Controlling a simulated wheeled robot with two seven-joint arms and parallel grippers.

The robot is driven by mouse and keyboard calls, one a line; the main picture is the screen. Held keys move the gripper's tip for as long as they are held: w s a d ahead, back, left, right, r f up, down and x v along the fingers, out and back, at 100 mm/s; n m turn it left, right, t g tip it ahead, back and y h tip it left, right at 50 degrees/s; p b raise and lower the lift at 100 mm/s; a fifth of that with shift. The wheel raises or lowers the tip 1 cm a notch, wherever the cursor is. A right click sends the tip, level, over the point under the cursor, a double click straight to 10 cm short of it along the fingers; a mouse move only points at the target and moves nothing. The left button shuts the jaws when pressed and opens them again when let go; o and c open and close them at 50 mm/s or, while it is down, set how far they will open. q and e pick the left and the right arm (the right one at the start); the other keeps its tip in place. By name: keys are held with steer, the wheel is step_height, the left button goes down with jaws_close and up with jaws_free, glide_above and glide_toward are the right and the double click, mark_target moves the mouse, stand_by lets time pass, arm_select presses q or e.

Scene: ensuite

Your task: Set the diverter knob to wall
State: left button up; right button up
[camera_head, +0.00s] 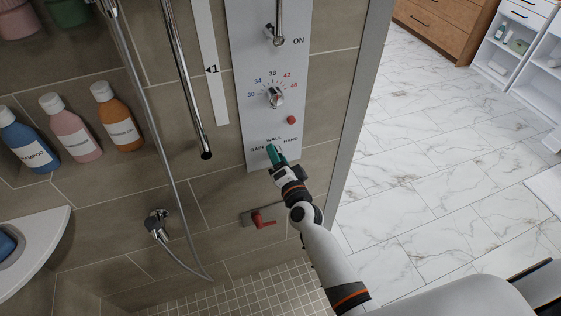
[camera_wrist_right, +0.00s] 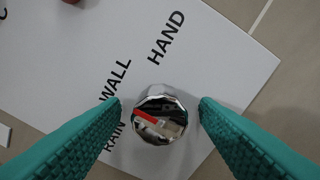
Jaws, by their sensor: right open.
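The diverter knob (camera_wrist_right: 160,116) is a faceted chrome knob on the white panel, seen close in the right wrist view. A red mark on its face slants toward the left, roughly between the RAIN and WALL labels (camera_wrist_right: 115,80). HAND (camera_wrist_right: 167,38) is printed above the knob in that view. My right gripper (camera_wrist_right: 160,108) is open, its teal fingers on either side of the knob with visible gaps. In the head view my right gripper (camera_head: 275,155) is at the panel's lower end and hides the knob. My left gripper is not in view.
The white panel (camera_head: 285,65) also carries a temperature dial (camera_head: 274,97), a red button (camera_head: 291,120) and a lever (camera_head: 278,30). A shower hose (camera_head: 165,150) hangs left; bottles (camera_head: 70,128) stand in a niche.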

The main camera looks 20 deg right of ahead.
steer(key=s+b, duration=0.1)
steer(key=s, duration=1.1)
steer(key=shift+d+b, duration=0.2)
steer(key=shift+b, duration=0.2)
steer(key=s+a+f+n+g+y, duration=0.1)
steer(key=s+f+n+g, duration=0.35)
steer(key=f, duration=0.95)
steer(key=s+a+f+n+g+y, duration=0.1)
steer(key=s+f+n+g, duration=0.35)
steer(key=f, duration=1.05)
steer(key=s+d+f+n+g+h, duration=0.1)
steer(key=s+d+f+g, duration=0.1)
steer(key=s+f, duration=0.4)
steer(key=s+d+f+n+g, duration=0.2)
steer(key=s+f, duration=0.4)
steer(key=s, duration=0.8)
steer(key=s+d+f+n+g+h, duration=0.1)
steer(key=s+d+f+g, duration=0.3)
steer(key=s, duration=0.6)
step_height(320, 180, down, 2)
steer(key=shift+s+f+n+h, duration=0.15)
steer(key=shift+n+h, duration=0.15)
steer(key=shift+n, duration=0.3)
